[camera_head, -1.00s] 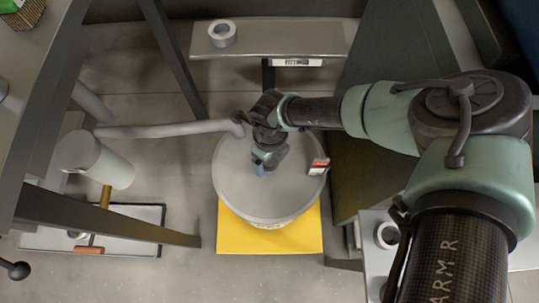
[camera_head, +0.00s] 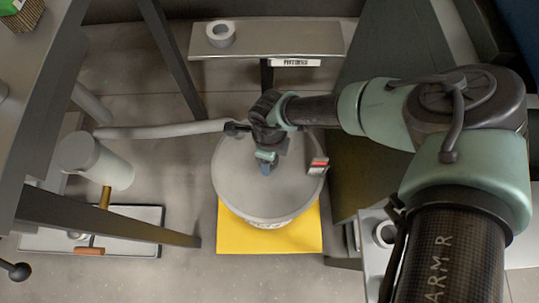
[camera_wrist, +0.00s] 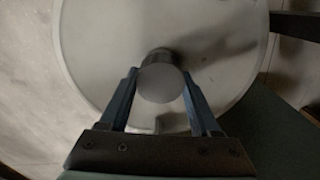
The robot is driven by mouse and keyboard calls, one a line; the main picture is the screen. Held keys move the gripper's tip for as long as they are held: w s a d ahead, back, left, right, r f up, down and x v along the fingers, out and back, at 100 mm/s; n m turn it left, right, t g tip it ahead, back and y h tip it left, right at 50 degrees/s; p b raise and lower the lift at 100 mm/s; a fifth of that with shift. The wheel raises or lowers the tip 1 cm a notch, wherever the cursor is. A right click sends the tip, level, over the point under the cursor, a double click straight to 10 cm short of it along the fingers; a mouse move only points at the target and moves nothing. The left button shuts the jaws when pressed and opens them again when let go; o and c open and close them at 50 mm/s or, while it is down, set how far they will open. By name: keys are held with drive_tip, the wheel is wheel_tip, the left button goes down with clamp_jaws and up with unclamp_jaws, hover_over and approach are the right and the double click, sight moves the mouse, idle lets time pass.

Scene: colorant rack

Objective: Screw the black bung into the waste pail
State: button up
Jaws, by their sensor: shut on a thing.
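The waste pail (camera_head: 238,185) is a round light-grey drum with a closed, flat top, standing upright. Its pale top (camera_wrist: 105,45) fills much of the wrist view. My gripper (camera_head: 267,168) points down over the top, near its middle. In the wrist view its blue fingers are shut on the bung (camera_wrist: 160,84), which shows as a round grey face with a darker edge behind it. The bung is in front of the pail top. Its lower end and any hole beneath it are hidden, so I cannot tell if it touches the pail.
The pail stands on a yellow mat (camera_head: 300,235). A grey pipe (camera_head: 165,131) reaches to the pail's rim from the left. A grey shelf (camera_head: 300,38) holding a grey ring (camera_head: 221,33) is behind. A tray (camera_head: 120,240) lies front left. A red-and-white label (camera_head: 318,166) is on the pail's right.

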drive_tip(key=shift+c, duration=0.7)
drive_tip(key=shift+r+m+p, duration=0.15)
drive_tip(key=shift+m+p, duration=0.35)
drive_tip(key=shift+s+m+p, duration=0.1)
drive_tip(key=shift+m+p, duration=0.6)
drive_tip(key=shift+m, duration=0.2)
drive_tip(key=o, duration=1)
drive_tip(key=shift+m, duration=0.4)
drive_tip(key=o, duration=0.5)
wheel_tip(320, 180, up, 13)
drive_tip(key=p, duration=0.4)
drive_tip(key=shift+f+p, duration=0.2)
drive_tip(key=shift+p, duration=0.15)
